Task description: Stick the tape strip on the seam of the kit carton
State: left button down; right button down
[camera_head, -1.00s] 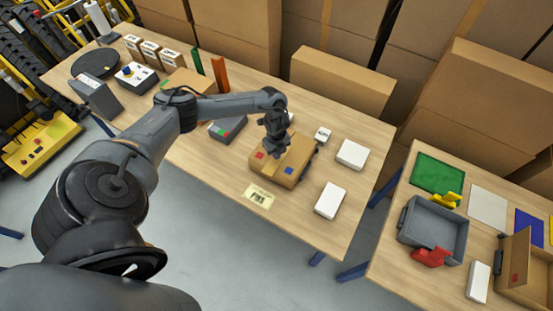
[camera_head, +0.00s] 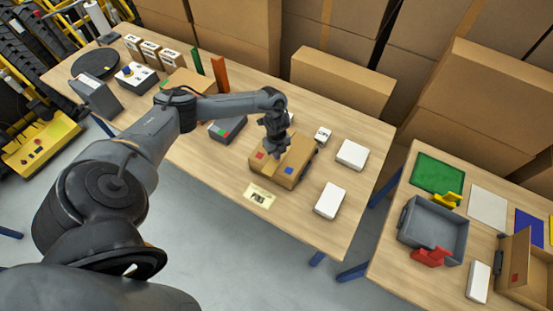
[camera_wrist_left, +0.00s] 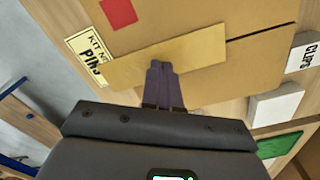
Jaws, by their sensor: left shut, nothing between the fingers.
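The kit carton (camera_head: 300,160) is a closed brown box on the table, with a red and a blue square on it. It also fills the upper part of the left wrist view (camera_wrist_left: 205,15). The tape strip (camera_wrist_left: 195,55) is a lighter tan band lying in line with the carton's dark seam (camera_wrist_left: 262,36). Its left end reaches past the carton's edge in that view. My left gripper (camera_head: 275,150) is over the carton, fingers shut and empty. In the wrist view its fingertips (camera_wrist_left: 163,66) overlap the strip; contact cannot be told. My right gripper is out of view.
A card reading PINS (camera_head: 258,196) lies at the carton's near side. White boxes (camera_head: 352,155) (camera_head: 330,200) and a small CLIPS box (camera_head: 323,134) stand to its right. A grey device (camera_head: 225,130) is to its left. A second table holds a grey bin (camera_head: 408,222).

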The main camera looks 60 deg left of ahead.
aim_at(270, 169)
pick_arm(q)
jog(key=shift+f, duration=0.1)
dwell(0.6)
jog(key=shift+f+b, duration=0.45)
jog(key=shift+f, duration=0.1)
dwell(0.3)
jog(key=shift+r, duration=0.15)
dwell(0.5)
jog(key=shift+r+p, duration=0.2)
jog(key=shift+p, duration=0.25)
jog(key=shift+s+d+r+p, duration=0.1)
jog(key=shift+s+d+p, duration=0.2)
jog(key=shift+s+p, duration=0.3)
jog(key=shift+s+d+p, duration=0.3)
jog(key=shift+s+p, duration=0.15)
jog(key=shift+p, duration=0.2)
jog(key=shift+s+d+p, duration=0.4)
jog(key=shift+s+p, duration=0.25)
jog(key=shift+s+d+p, duration=0.35)
jog(key=shift+s+p, duration=0.25)
jog(key=shift+s+d+p, duration=0.5)
jog(key=shift+s+p, duration=0.15)
jog(key=shift+s, duration=0.15)
jog(key=shift+s+d+p, duration=0.45)
jog(key=shift+s+p, duration=0.25)
jog(key=shift+s, duration=0.15)
jog(key=shift+s+d+p, duration=0.5)
jog(key=shift+s+p, duration=0.15)
jog(key=shift+s, duration=0.15)
